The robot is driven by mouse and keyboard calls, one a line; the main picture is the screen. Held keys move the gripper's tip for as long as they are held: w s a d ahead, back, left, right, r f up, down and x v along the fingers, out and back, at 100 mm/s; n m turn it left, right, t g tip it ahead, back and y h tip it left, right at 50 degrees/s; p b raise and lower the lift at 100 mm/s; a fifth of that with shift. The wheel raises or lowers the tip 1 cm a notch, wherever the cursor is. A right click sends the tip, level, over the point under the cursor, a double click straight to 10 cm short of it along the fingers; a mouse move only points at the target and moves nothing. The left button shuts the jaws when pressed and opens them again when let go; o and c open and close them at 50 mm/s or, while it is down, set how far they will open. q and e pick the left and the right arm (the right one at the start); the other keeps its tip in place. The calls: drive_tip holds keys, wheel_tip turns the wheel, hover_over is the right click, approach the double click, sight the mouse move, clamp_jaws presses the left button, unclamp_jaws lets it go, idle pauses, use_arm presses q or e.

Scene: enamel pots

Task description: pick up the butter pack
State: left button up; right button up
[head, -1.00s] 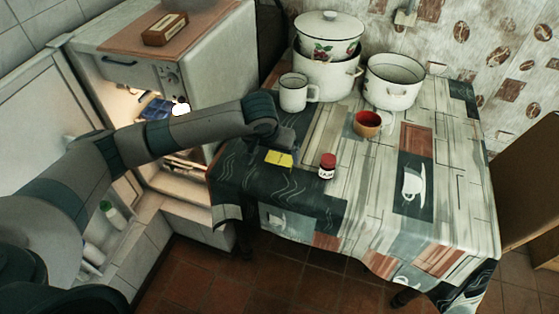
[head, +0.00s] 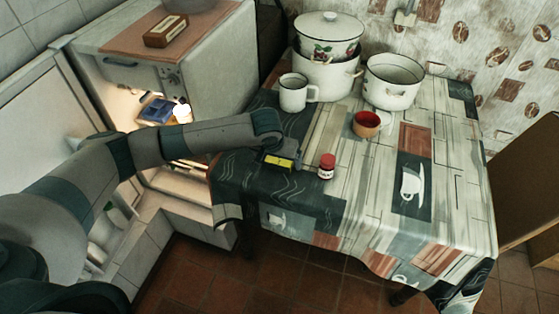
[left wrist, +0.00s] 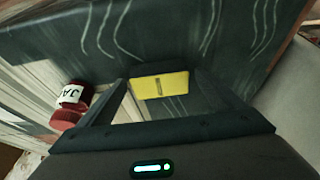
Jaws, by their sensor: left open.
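The butter pack (head: 279,162) is a small yellow block on the dark part of the tablecloth, near the table's left edge. In the left wrist view the butter pack (left wrist: 160,85) lies between the two fingers, near their tips. My left gripper (head: 277,162) is open and low over the pack, with a finger on either side; it also frames the pack in the left wrist view (left wrist: 159,92). I cannot tell whether the fingers touch it. My right gripper is not in view.
A red-lidded jam jar (head: 327,166) stands just right of the butter. A red cup (head: 367,124), a white mug (head: 294,93) and enamel pots (head: 393,82) stand behind. The open fridge (head: 215,60) is at left. The table's front right is clear.

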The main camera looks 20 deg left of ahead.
sight(279, 160)
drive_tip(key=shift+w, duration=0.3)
use_arm(q)
drive_tip(key=c, duration=1.3)
drive_tip(key=shift+o, duration=0.2)
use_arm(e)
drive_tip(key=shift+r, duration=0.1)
use_arm(q)
drive_tip(key=shift+r, duration=0.1)
